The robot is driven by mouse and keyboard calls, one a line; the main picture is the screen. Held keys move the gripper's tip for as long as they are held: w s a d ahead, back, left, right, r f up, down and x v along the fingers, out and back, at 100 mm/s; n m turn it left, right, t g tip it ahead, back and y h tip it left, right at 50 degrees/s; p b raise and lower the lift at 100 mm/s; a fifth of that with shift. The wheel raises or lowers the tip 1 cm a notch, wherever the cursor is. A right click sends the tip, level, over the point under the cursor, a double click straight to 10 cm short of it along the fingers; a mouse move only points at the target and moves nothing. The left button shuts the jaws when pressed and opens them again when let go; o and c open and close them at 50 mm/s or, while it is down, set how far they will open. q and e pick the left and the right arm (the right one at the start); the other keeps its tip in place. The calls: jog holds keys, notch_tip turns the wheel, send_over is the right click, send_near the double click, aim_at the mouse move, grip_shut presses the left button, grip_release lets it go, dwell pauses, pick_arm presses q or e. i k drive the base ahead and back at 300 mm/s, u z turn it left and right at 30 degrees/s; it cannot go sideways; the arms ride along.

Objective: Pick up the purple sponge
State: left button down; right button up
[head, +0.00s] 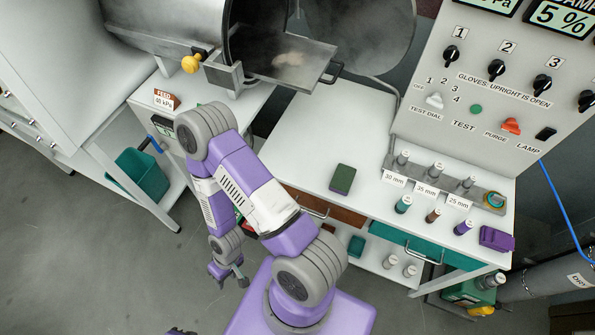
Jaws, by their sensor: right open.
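The purple sponge (497,239) is a small dark purple block. It lies at the right front corner of the white bench top, just right of a purple-banded vial. My right gripper (231,283) is open and empty. It hangs low over the grey floor, left of the bench and far from the sponge. My right arm folds up and over between the bench and my body. My left gripper cannot be made out; only a small dark and purple sliver shows at the bottom edge.
A green sponge (343,179) lies mid-bench. Several banded vials, such as the teal one (403,204), stand left of the purple sponge, before a grey vial rack (430,179). The control panel (480,100) rises behind. Bare white top lies around the green sponge.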

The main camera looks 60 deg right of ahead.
aim_at(343, 177)
jog(key=u, duration=0.2)
jog(key=k, duration=0.7)
jog(key=z, duration=1.45)
